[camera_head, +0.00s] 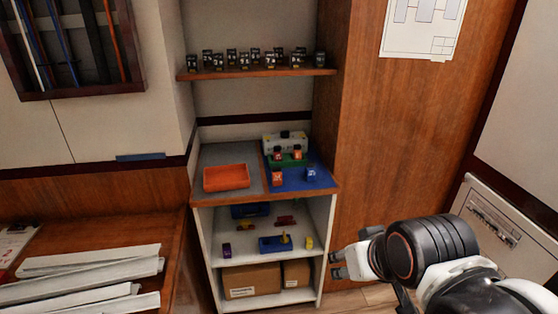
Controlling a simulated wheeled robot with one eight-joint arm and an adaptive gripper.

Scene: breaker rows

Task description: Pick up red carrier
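An orange-red open tray (226,178) lies on the grey left part of the cabinet top. Two small orange-red blocks with dark tops stand on the right part, one (277,179) in front on the blue mat and one (298,154) farther back near a green piece. I cannot tell which of these is the red carrier. My gripper (337,264) is right of the cabinet, in front of the wooden panel, apart from all of them. Its fingertips are apart, with nothing between them.
A blue block (311,174) stands on the blue mat (295,185). A grey case (285,143) is behind it. Several small dark items line the upper shelf (257,73). Cardboard boxes (252,281) sit low in the cabinet. White strips (90,263) cover the left bench.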

